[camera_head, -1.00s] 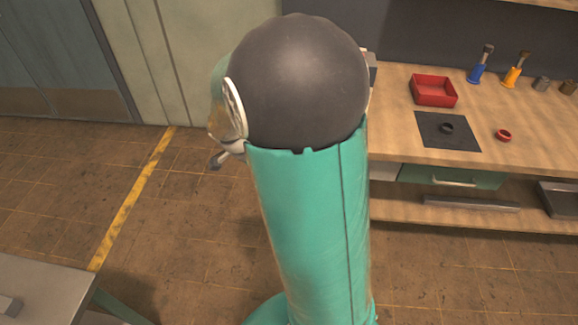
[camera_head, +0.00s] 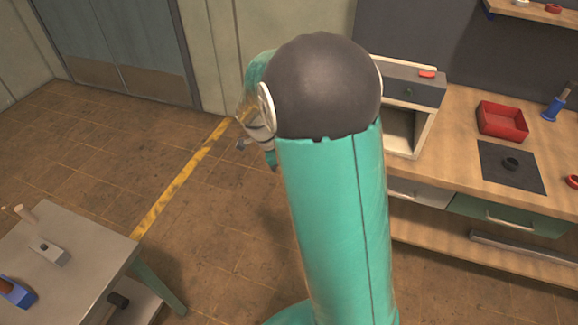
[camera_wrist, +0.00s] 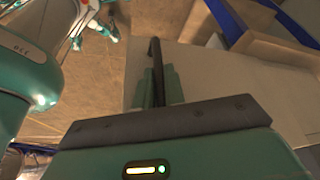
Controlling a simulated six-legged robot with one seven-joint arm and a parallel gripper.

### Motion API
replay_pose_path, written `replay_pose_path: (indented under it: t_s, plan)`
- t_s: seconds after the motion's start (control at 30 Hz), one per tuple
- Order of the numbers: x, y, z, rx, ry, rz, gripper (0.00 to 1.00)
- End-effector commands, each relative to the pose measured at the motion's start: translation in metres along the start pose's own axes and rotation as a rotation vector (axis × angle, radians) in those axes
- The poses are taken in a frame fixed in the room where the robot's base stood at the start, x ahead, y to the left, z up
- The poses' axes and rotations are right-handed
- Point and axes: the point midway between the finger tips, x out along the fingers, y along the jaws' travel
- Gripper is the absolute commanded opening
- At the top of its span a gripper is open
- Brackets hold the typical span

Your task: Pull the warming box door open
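The warming box (camera_head: 431,118) is a pale box on the counter with a grey upper front, a dark knob and a red piece on top. Its lower front shows an open cavity, partly behind my arm. The door is hidden in the head view. In the wrist view a pale flat panel (camera_wrist: 225,85), apparently the door, stands over the floor. A dark handle bar (camera_wrist: 154,55) is at its left part. My gripper (camera_wrist: 157,88) has its teal fingers close on both sides of this bar and looks shut on it.
A grey table (camera_head: 75,260) with tools is at lower left. Floor with a yellow line (camera_head: 185,178) is clear between them.

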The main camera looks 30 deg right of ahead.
Motion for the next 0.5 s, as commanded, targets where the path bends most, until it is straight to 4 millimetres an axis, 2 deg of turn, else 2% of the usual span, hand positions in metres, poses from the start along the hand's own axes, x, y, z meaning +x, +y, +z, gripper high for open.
replay_pose_path:
  t_s: [0.03,0.1,0.37,0.5]
  plan:
    - [0.0012,-0.0007,-0.0018,0.002,0.001,0.000,0.21]
    - [0.0010,-0.0006,-0.0016,0.002,0.001,0.000,0.33]
    - [0.0002,-0.0002,-0.0009,0.001,0.000,0.000,0.33]
    - [-0.0077,-0.0006,-0.0008,0.001,0.000,-0.002,0.33]
